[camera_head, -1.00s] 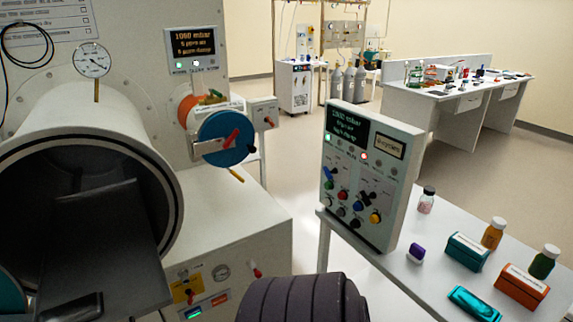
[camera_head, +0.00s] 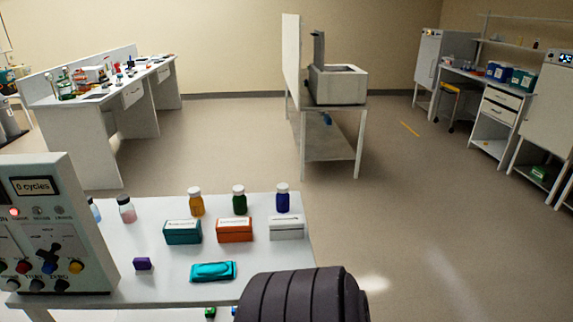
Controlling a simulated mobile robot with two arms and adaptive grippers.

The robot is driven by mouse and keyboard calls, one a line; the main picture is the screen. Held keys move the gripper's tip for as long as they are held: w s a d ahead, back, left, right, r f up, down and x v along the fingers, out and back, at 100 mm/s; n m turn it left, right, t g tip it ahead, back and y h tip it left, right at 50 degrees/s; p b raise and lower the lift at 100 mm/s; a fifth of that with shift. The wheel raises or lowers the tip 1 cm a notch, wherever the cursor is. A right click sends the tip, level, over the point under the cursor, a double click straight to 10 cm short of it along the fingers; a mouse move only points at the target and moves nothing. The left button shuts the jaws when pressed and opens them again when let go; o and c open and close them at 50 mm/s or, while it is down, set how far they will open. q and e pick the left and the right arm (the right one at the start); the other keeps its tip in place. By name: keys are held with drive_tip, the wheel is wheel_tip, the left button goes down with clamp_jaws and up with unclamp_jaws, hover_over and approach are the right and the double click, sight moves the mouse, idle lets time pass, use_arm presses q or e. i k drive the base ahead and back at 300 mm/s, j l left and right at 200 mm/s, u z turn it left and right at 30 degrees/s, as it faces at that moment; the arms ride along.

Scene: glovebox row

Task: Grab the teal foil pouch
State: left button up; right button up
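The teal foil pouch (camera_head: 213,271) lies flat near the front edge of a small white table (camera_head: 160,288), in the lower middle of the head view. It lies in front of a teal box and an orange box, with clear table around it. Neither of my grippers shows in this view, so I cannot see whether they are open or shut.
Behind the pouch stand a teal box (camera_head: 182,232), an orange box (camera_head: 234,230), a white box (camera_head: 286,228) and several capped bottles. A small purple block (camera_head: 142,264) lies left of the pouch. A control panel (camera_head: 50,225) stands at the table's left. Floor is clear to the right.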

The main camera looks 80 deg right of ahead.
sight(223, 270)
drive_tip(key=z, duration=1.95)
drive_tip(key=u, duration=0.25)
